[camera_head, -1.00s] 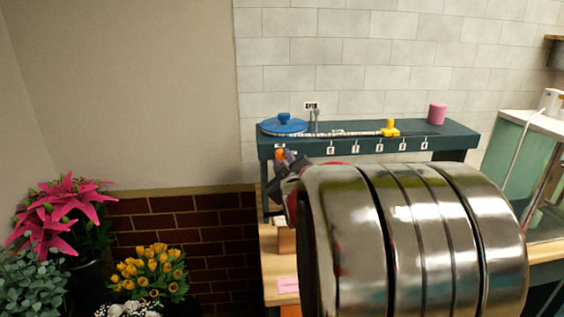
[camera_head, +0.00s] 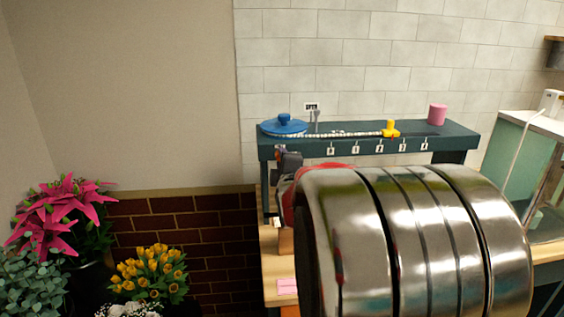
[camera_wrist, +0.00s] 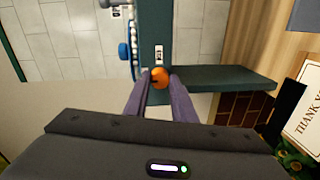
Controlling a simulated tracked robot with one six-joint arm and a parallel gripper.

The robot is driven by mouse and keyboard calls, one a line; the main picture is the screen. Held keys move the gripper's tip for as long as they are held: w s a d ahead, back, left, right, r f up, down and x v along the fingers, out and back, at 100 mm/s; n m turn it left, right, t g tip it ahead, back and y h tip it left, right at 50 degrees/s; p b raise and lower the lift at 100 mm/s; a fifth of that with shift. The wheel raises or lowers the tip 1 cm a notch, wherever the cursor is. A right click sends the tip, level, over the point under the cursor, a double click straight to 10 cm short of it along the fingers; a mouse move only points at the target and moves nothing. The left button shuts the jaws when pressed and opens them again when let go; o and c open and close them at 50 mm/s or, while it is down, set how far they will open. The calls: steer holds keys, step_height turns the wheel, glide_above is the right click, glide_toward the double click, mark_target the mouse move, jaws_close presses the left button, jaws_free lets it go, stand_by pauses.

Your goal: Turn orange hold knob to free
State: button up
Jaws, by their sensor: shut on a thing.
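The orange knob (camera_wrist: 159,78) sits on the front face of the dark teal bench, between the two fingertips of my gripper (camera_wrist: 159,82) in the wrist view. The fingers are shut on it. A small white label (camera_wrist: 159,54) is right beside the knob; its word is too small to read. In the head view my gripper (camera_head: 286,158) is at the left end of the bench front, and the knob is hidden behind it.
The teal bench (camera_head: 455,143) carries a blue round lid-like disc (camera_head: 284,126), a yellow slider (camera_head: 390,128) on a beaded strip and a pink cylinder (camera_head: 437,114). Numbered labels line its front. Potted flowers (camera_head: 150,270) stand at lower left. A wooden worktop (camera_head: 272,262) lies below.

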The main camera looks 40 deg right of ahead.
steer(key=shift+a+f, duration=0.15)
steer(key=shift+f, duration=0.05)
steer(key=o, duration=1.1)
steer(key=shift+r, duration=0.1)
steer(key=shift+c, duration=0.2)
steer(key=shift+s, duration=0.1)
steer(key=f+v, duration=0.1)
steer(key=v, duration=1.2)
steer(key=shift+a+r, duration=0.15)
steer(key=shift+r, duration=0.25)
steer(key=shift+s+a, duration=0.1)
